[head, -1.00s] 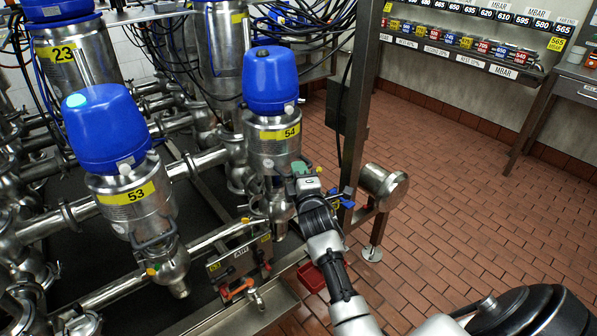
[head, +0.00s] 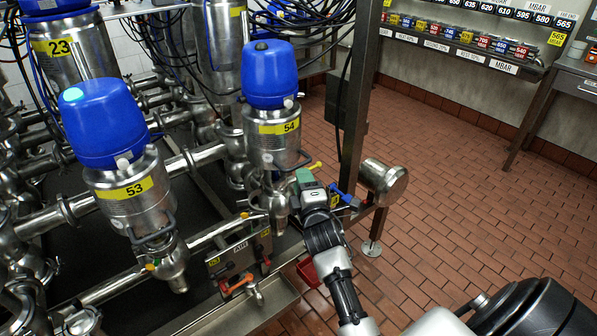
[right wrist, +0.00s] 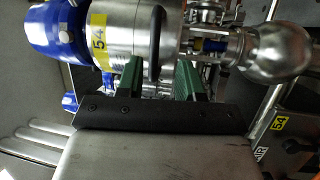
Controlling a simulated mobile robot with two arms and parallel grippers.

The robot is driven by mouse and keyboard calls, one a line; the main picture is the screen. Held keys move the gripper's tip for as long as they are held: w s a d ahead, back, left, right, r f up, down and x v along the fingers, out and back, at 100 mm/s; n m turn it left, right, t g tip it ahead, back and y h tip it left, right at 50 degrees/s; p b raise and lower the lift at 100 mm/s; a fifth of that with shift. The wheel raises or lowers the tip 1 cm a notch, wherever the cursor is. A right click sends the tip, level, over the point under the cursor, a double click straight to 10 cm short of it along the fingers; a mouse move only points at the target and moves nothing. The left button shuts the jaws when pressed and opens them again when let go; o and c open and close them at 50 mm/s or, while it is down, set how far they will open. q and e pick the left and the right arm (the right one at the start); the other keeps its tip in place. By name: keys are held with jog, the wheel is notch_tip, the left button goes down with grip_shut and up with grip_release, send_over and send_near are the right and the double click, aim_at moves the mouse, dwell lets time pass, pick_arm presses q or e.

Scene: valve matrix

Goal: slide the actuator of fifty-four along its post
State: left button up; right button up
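Valve fifty-four stands in the middle of the head view. Its actuator has a blue cap (head: 268,75) over a steel body (head: 262,148) with a yellow "54" label (head: 290,127). A dark loop handle (head: 294,163) sticks out low on the body. My right gripper (head: 303,176) is just right of the lower body, beside the handle. In the right wrist view its two green fingers (right wrist: 161,78) are apart. The dark handle (right wrist: 154,45) shows in line with the gap between them, and contact cannot be told. My left gripper is not in view.
Valve 53 (head: 127,190) stands to the left and valve 23 (head: 60,48) behind it. A steel post (head: 357,90) and a round pipe end (head: 384,182) are right of fifty-four. A red bin (head: 309,273) is below. Tiled floor (head: 460,200) is open to the right.

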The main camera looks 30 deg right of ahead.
jog(key=v, duration=0.6)
dwell(0.3)
jog(key=s+a+f+m+g+y, duration=0.2)
jog(key=s+a+f+g, duration=0.1)
jog(key=f, duration=0.8)
jog(key=s+a+f+m+g+y, duration=0.1)
jog(key=s+a+f+g+y, duration=0.15)
jog(key=f, duration=0.85)
jog(key=s+a+f+m+g+y, duration=0.1)
jog(key=s+a+f+m+g, duration=0.2)
jog(key=f, duration=0.8)
jog(key=s+f+m+g, duration=0.1)
jog(key=s+f+g, duration=0.2)
jog(key=s, duration=0.8)
jog(key=s+a+f+m+g+p, duration=0.1)
jog(key=s+f+m+g, duration=0.1)
jog(key=s+f, duration=0.6)
jog(key=s+f+m+g+p, duration=0.1)
jog(key=s+f+g, duration=0.3)
jog(key=s, duration=1.1)
notch_tip(320, 180, down, 2)
jog(key=shift+s+a+f+m+y, duration=0.2)
jog(key=shift+s+a+m+y, duration=0.2)
jog(key=shift+m, duration=0.2)
